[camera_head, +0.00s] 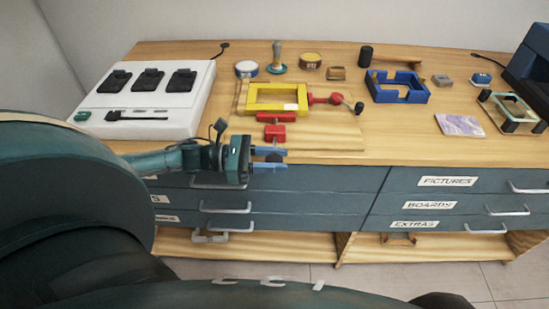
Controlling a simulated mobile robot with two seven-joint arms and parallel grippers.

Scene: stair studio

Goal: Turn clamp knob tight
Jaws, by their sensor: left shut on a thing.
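A red clamp (275,132) sits at the front of a wooden board on the bench, just in front of a yellow frame (262,106). My left gripper (284,160) reaches in from the left at the bench's front edge, directly below the clamp in the picture. Its two blue fingers are shut on a small dark piece, which looks like the clamp knob (273,157). The fingers hide most of the knob. A second red piece with a rod and black ball end (359,108) lies at the frame's right side. My right gripper is out of view.
A white case (190,113) with black items stands at the left. A blue frame (399,96), a mallet (366,57), tins and a purple picture card (459,125) are on the bench. Drawers with handles (225,209) lie below the edge. Bare bench top shows right of the board.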

